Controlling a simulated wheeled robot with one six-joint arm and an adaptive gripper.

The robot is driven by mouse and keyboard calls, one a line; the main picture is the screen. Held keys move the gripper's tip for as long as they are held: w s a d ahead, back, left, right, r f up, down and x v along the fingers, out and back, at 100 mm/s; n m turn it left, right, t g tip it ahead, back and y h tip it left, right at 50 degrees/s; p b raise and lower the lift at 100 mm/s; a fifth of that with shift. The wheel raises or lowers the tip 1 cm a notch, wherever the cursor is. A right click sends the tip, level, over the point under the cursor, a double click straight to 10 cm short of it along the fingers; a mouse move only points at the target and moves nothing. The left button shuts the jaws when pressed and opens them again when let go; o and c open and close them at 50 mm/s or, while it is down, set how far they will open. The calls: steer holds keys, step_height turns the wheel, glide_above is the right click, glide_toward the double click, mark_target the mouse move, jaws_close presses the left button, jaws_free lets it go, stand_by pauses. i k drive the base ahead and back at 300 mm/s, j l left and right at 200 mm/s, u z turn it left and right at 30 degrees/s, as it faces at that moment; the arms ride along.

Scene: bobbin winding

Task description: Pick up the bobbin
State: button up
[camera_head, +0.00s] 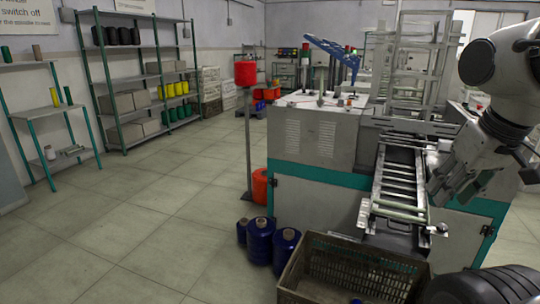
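Several dark blue bobbins stand upright on the floor just left of the crate; the middle one (260,242) and the right one (286,247) show most clearly. My gripper (452,190) hangs at the right, over the machine's right side, well above and away from the floor bobbins. I see nothing held in it, and its finger gap is unclear.
A brown plastic crate (300,270) stands at the bottom, in front of the winding machine (310,140) and its roller frame (402,190). An orange-red object (260,186) is by the pole foot. Shelves (125,80) line the left wall. The tiled floor at left is clear.

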mark_target(322, 69)
steer(key=i+j+z, duration=0.15)
steer(key=j, duration=0.55)
steer(key=i+j+z, duration=0.2)
steer(key=j, duration=0.55)
steer(key=i+j+z, duration=0.15)
steer(key=j, duration=0.6)
steer(key=j+z, duration=0.15)
steer(key=j, duration=0.6)
steer(key=i+j+z, duration=0.2)
steer(key=i+j, duration=0.2)
steer(key=j, duration=0.25)
steer(key=i+j+z, duration=0.15)
steer(key=j, duration=0.2)
steer(key=i+j+z, duration=0.1)
steer(key=i+j, duration=0.15)
steer(key=i+j+z, duration=0.1)
steer(key=j, duration=0.4)
steer(key=i+j+z, duration=0.1)
steer(key=j, duration=0.3)
steer(key=i, duration=0.1)
